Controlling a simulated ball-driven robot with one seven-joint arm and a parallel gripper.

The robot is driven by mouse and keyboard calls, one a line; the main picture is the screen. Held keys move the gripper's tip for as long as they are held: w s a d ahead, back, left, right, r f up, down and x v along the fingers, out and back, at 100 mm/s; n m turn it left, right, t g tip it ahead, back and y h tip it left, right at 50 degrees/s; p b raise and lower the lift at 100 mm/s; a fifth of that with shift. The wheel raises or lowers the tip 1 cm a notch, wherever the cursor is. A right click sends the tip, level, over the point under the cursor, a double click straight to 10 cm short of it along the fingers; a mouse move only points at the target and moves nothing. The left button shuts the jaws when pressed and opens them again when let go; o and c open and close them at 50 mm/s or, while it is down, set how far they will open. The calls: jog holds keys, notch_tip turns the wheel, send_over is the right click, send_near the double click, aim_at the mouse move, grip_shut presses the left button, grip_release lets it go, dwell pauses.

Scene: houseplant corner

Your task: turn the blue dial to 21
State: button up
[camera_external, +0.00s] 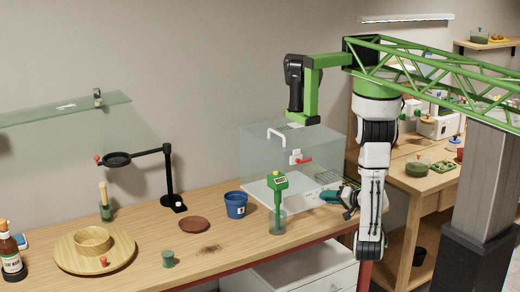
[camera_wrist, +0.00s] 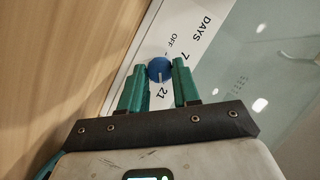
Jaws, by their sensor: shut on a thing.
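The blue dial (camera_wrist: 159,66) sits on a white panel (camera_wrist: 140,76) printed with DAYS, OFF, 7 and 21. In the wrist view, my gripper (camera_wrist: 158,76) has its teal fingers on either side of the dial, shut on it. A pale pointer line on the dial faces down the picture, toward the 21. Part of the scale is hidden by the right finger. In the external view, my gripper (camera_external: 331,196) is at the right front of the clear case (camera_external: 262,158); the dial cannot be made out there.
A green moisture meter (camera_external: 278,182) stands in a glass just left of my gripper. A blue pot (camera_external: 236,211), a brown saucer (camera_external: 194,225) and a magnifier stand (camera_external: 168,180) are farther left on the wooden bench. A white drawer unit (camera_external: 305,272) is below.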

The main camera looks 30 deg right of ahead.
jog(key=o, duration=1)
jog(key=shift+o, duration=0.2)
jog(key=shift+s+d, duration=0.1)
jog(key=shift+s, duration=0.05)
jog(key=b+v, duration=0.2)
jog(key=v, duration=0.8)
jog(key=shift+s, duration=0.25)
